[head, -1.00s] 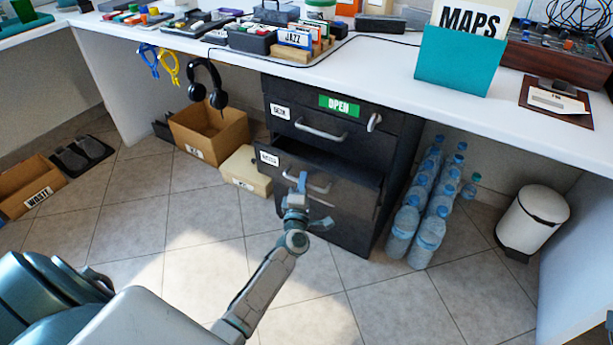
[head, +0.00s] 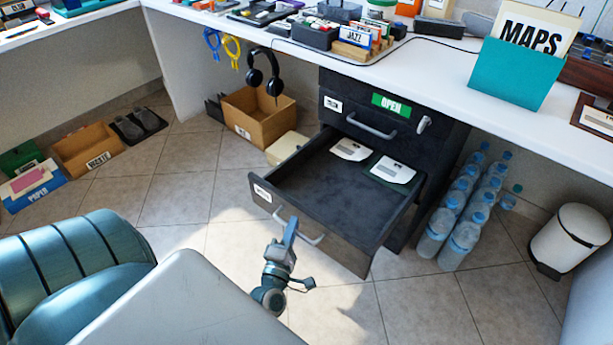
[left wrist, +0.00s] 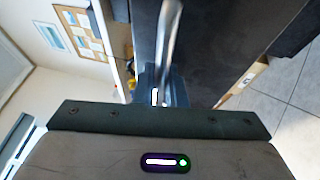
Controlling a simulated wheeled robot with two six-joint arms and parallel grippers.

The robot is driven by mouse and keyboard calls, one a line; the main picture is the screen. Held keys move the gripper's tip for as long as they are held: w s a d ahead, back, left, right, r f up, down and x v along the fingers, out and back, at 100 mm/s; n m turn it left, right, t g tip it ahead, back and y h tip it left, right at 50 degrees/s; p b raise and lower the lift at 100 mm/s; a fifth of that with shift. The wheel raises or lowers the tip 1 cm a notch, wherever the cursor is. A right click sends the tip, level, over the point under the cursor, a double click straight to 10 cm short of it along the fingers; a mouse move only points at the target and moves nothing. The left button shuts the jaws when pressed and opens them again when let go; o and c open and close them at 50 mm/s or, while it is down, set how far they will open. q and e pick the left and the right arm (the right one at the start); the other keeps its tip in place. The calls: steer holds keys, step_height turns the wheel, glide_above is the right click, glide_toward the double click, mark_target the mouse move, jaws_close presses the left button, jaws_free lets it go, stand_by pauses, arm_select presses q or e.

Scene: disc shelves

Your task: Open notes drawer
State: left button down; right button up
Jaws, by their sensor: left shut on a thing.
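The lower drawer (head: 330,205) of the dark cabinet is pulled well out. It holds two white-and-dark items (head: 392,170) toward its back, and the rest of its floor is bare. A white label (head: 262,193) is on its front, too small to read surely. My left gripper (head: 290,228) is at the drawer's front, shut on the metal handle (head: 314,240) near its left end. In the left wrist view the handle (left wrist: 168,50) runs up from between the fingers (left wrist: 160,90). My right gripper is not in view.
Water bottles (head: 462,215) and a white bin (head: 572,240) stand to the right. Cardboard boxes (head: 258,115) are at the left.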

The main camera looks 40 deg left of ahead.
arm_select(q)
steer(key=shift+s, duration=1.4)
steer(key=c, duration=1.8)
jaws_free()
steer(key=shift+s, duration=0.1)
steer(key=v, duration=1)
steer(key=shift+s+f, duration=0.15)
steer(key=shift+s, duration=0.15)
